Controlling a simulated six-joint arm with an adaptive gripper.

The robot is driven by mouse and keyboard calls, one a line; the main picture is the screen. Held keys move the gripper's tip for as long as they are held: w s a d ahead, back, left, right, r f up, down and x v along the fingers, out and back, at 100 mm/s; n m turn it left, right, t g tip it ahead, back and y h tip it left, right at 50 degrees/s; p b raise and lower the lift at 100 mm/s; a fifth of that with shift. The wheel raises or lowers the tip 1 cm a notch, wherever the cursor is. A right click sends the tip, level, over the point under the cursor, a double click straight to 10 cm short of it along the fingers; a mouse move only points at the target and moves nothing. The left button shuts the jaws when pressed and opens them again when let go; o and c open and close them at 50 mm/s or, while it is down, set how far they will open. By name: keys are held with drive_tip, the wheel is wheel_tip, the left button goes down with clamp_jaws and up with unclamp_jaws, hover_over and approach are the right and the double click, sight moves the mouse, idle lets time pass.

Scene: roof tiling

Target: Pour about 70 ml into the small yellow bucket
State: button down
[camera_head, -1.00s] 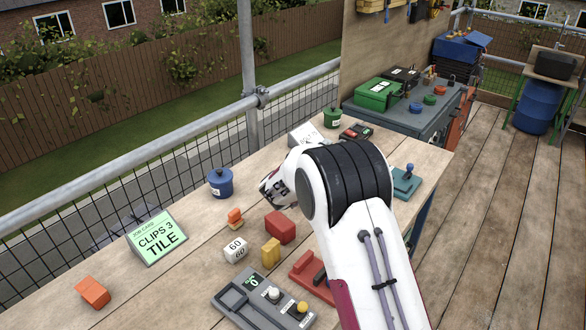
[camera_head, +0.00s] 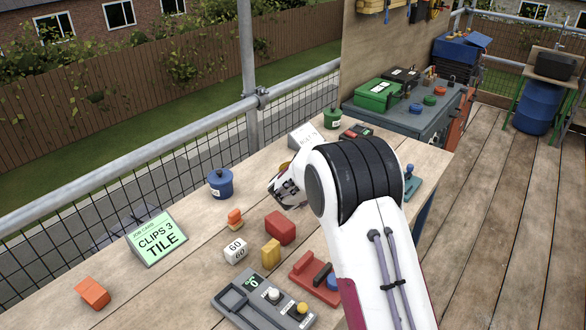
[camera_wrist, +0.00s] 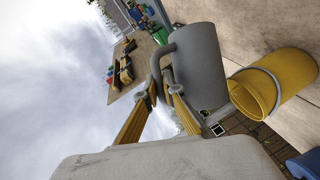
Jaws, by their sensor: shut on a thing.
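My gripper (camera_wrist: 160,93) has yellow fingers shut on the handle of a grey jug (camera_wrist: 202,65) in the wrist view. The jug appears tilted relative to the yellow bucket (camera_wrist: 285,80), right beside it in that view. The bucket's mouth faces the jug; its inside and the jug's contents are not clear, and no stream shows. I cannot tell whether they touch. In the head view my gripper (camera_head: 285,190) is above the bench, right of the blue pot; the jug is hidden there and only a yellowish sliver shows behind the gripper.
On the bench (camera_head: 180,265) are a blue lidded pot (camera_head: 220,183), a green pot (camera_head: 332,118), a job card (camera_head: 158,238), a white 60 block (camera_head: 236,251), red and yellow blocks, and a grey device (camera_head: 262,300) with a display. A mesh railing runs behind.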

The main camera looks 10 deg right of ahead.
drive_tip(key=shift+s+d+r+m, duration=0.1)
drive_tip(key=shift+d+r+m, duration=0.2)
drive_tip(key=shift+d+m, duration=0.2)
drive_tip(key=shift+d+f+m+y, duration=0.1)
drive_tip(key=shift+f+m+y, duration=0.2)
drive_tip(key=shift+f+y, duration=0.15)
drive_tip(key=shift+d+f, duration=0.1)
drive_tip(key=shift+d+f+m+y, duration=0.35)
drive_tip(key=shift+f+m+y, duration=0.1)
drive_tip(key=shift+f+m, duration=0.15)
drive_tip(key=shift+d+f, duration=0.15)
drive_tip(key=shift+f, duration=0.2)
idle(0.7)
drive_tip(key=shift+f+m, duration=0.1)
drive_tip(key=shift+m, duration=0.2)
drive_tip(key=shift+d+f+m+g+y, duration=0.15)
drive_tip(key=shift+d+m+g+y, duration=0.15)
drive_tip(key=shift+d+m+y, duration=0.3)
drive_tip(key=shift+s+d+f+m+y+p, duration=0.1)
drive_tip(key=shift+d+f+m+y, duration=0.65)
drive_tip(key=shift+f, duration=0.9)
drive_tip(key=shift+s+d+f+m+y+p, duration=0.1)
drive_tip(key=shift+d+f+m+y, duration=0.35)
drive_tip(key=shift+d+f+m, duration=0.9)
drive_tip(key=shift+s+d+f+m+y+p, duration=0.1)
drive_tip(key=shift+d+f+m+y, duration=0.4)
drive_tip(key=shift+f, duration=1.5)
